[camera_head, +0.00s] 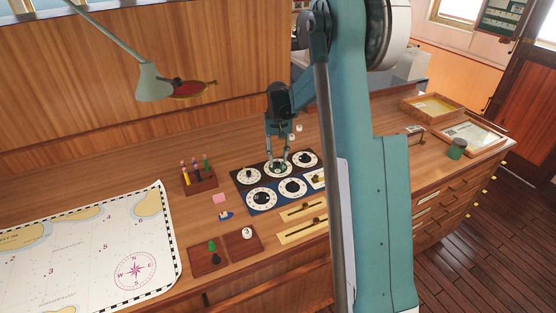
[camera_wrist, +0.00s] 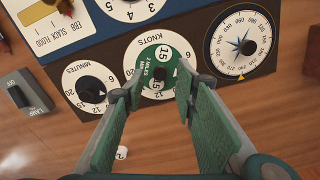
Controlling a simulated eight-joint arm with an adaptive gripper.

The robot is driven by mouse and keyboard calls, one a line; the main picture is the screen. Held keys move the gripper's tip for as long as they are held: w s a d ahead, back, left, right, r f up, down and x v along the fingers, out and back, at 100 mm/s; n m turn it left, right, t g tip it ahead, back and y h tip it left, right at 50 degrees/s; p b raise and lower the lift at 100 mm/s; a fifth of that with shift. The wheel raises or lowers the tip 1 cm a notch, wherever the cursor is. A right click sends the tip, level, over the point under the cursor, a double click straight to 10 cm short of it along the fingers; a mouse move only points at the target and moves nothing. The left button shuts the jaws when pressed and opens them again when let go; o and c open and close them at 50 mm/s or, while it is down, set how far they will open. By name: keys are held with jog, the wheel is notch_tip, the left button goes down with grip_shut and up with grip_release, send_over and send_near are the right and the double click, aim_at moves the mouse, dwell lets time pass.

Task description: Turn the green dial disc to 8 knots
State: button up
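The green dial disc (camera_wrist: 153,55) sits in the middle of a white round dial marked KNOTS (camera_wrist: 136,58), with a small black knob (camera_wrist: 160,73) at its centre. A large 15 and smaller lettering about miles show on the disc. My gripper (camera_wrist: 158,95) is open, its two green-padded fingers apart at either side of the disc's lower part in the wrist view. I cannot tell whether the fingertips touch the disc. In the head view my gripper (camera_head: 279,157) points down over the middle dial of the back row, and its fingers partly hide the green disc (camera_head: 277,168).
A MINUTES dial (camera_wrist: 91,89) and a compass dial (camera_wrist: 241,45) flank the knots dial. A blue panel of dials (camera_head: 278,203) lies in front. A pen rack (camera_head: 199,182), chart (camera_head: 75,250) and brass sliders (camera_head: 301,232) are nearby. A lamp (camera_head: 153,82) hangs at left.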

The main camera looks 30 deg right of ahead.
aim_at(278, 163)
notch_tip(278, 163, up, 10)
dwell(0.5)
dwell(0.5)
jog(key=s+a+r+n+t+b, duration=0.1)
jog(key=s+a+r, duration=0.35)
jog(key=s, duration=0.25)
jog(key=s+a+r+t+b, duration=0.1)
jog(key=s+a+r, duration=0.2)
jog(key=s+a, duration=0.35)
jog(key=s+a+r+n+t+b, duration=0.1)
jog(key=s+a+r+t, duration=0.2)
jog(key=s, duration=0.5)
jog(key=s+a+f+n+t+b, duration=0.1)
jog(key=s+a+f, duration=0.2)
jog(key=s, duration=0.7)
jog(key=s+a+f+t+b, duration=0.1)
jog(key=s+a+f, duration=0.2)
jog(key=s, duration=0.8)
jog(key=shift+a+f+n, duration=0.2)
jog(key=shift+a+n, duration=0.2)
jog(key=shift+a, duration=0.1)
